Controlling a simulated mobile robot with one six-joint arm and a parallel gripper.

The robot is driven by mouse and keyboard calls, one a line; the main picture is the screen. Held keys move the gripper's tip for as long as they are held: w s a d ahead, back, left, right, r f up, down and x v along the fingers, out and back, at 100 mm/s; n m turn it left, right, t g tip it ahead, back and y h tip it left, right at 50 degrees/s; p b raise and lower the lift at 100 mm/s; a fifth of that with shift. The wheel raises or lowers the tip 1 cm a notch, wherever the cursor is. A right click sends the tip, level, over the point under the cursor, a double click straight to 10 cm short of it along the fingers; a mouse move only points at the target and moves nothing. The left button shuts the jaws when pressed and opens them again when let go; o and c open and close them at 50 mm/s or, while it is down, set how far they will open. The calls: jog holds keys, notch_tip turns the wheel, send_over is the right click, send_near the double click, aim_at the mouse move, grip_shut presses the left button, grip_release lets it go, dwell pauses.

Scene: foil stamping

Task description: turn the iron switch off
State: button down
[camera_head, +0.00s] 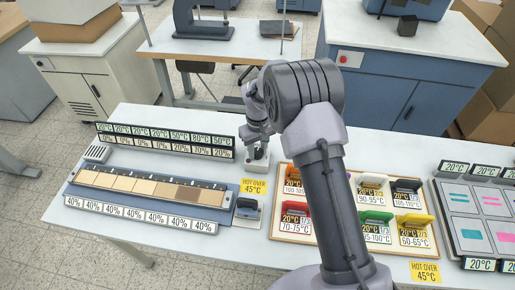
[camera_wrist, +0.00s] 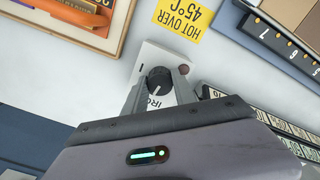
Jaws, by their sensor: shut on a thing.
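The iron switch is a dark round knob (camera_wrist: 158,78) on a small pale plate (camera_wrist: 152,54). The letters "IRO" show on the plate, partly covered, with a "I" mark to the left and a dark reddish spot to the right. My gripper (camera_wrist: 158,92) has one finger on each side of the knob and is shut on it. In the head view my gripper (camera_head: 257,153) is down at the switch plate on the white table, behind the yellow sign. The knob is hidden there by my gripper.
A yellow "HOT OVER 45°C" sign (camera_head: 254,189) lies beside the switch. An iron (camera_head: 247,209) stands in front of it. A strip of tan swatches (camera_head: 150,187) and rows of percent labels (camera_head: 165,147) lie left. A wooden-framed board (camera_head: 278,222) with coloured holders lies right.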

aim_at(258, 151)
jog(key=shift+n, duration=0.9)
jog(key=c, duration=1)
grip_release()
notch_tip(258, 151, up, 18)
jog(key=p, duration=0.4)
jog(key=shift+f, duration=0.25)
